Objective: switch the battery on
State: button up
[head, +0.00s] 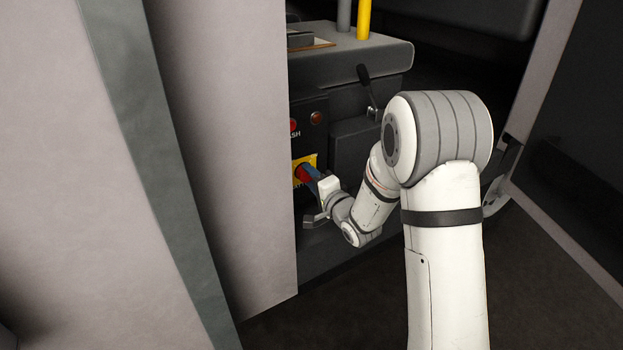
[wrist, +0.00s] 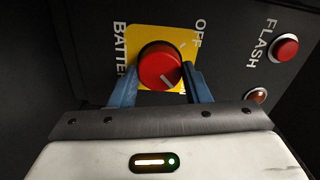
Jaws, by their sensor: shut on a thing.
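The battery switch is a round red knob (wrist: 160,65) on a yellow plate (wrist: 143,38) on a dark panel. In the wrist view the plate reads "OFF" and the start of "BATTERY"; the rest of the lettering is hidden. A pale line on the knob's face points toward the lower right of the wrist view. My gripper (wrist: 160,84) has its two blue fingers on either side of the knob, shut on it. In the head view my gripper (head: 311,173) reaches the yellow plate (head: 298,162), and the knob is mostly covered.
A red button (wrist: 285,47) marked "FLASH" and an amber-red lamp (wrist: 257,96) sit beside the switch. A large pale panel (head: 225,120) stands close on the left.

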jog(key=shift+f, duration=0.1)
jog(key=o, duration=1)
jog(key=p+v, duration=0.1)
jog(key=v, duration=0.7)
